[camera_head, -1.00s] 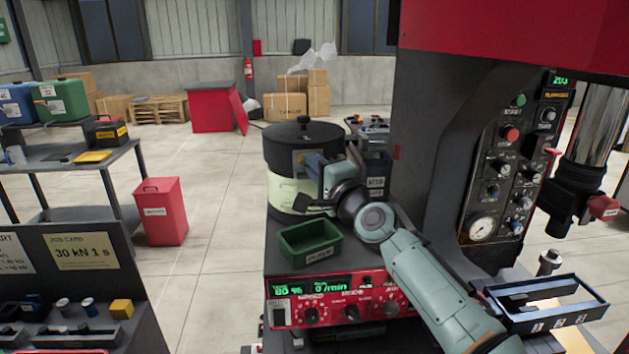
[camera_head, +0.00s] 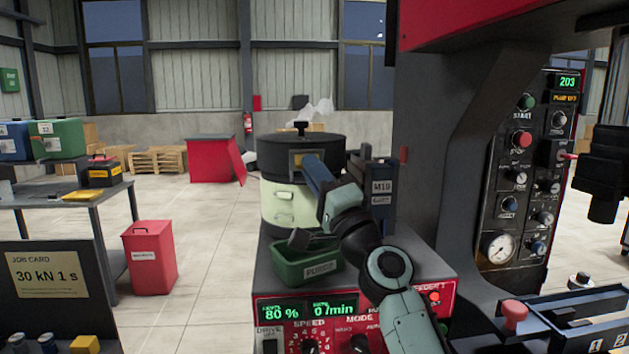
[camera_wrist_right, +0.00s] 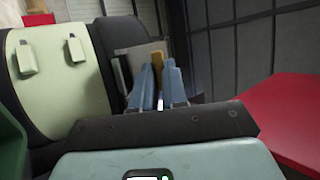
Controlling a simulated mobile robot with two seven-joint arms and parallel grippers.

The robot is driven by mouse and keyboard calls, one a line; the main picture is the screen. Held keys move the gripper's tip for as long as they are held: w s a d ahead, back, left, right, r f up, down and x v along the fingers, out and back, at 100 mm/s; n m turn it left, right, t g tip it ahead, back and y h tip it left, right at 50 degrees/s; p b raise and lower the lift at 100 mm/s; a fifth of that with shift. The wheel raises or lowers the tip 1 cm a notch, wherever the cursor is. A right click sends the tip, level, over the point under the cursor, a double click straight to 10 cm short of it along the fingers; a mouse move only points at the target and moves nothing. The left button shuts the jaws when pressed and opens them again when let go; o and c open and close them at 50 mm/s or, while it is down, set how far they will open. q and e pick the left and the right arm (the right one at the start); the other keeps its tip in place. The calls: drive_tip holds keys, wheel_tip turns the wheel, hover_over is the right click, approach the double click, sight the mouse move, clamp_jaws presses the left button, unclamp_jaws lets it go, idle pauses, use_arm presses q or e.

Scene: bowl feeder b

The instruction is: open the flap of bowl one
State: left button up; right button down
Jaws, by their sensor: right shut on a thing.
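Bowl one appears to be the black round bowl (camera_head: 270,155) on a cream drum (camera_head: 285,203) in the head view. A grey plate with a tan edge, apparently the flap (camera_head: 296,163), is on its front right side. My right gripper (camera_head: 308,160) is at this plate. In the right wrist view, the blue fingers (camera_wrist_right: 158,75) are shut on a tan tab (camera_wrist_right: 156,57) in front of the grey plate (camera_wrist_right: 135,58). The fingers and arm hide part of the plate in the head view. My left gripper is not in view.
A green PURGE tray (camera_head: 295,270) stands below my right arm, and a dark M10 box (camera_head: 382,190) is to its right. The red control panel (camera_head: 335,315) is at the front. The tall press frame (camera_head: 440,140) closes off the right side.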

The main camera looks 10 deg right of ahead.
drive_tip(key=shift+s, duration=0.1)
idle(0.3)
drive_tip(key=c, duration=1.2)
unclamp_jaws()
drive_tip(key=shift+a, duration=0.1)
drive_tip(key=shift+o, duration=0.2)
drive_tip(key=shift+f, duration=0.1)
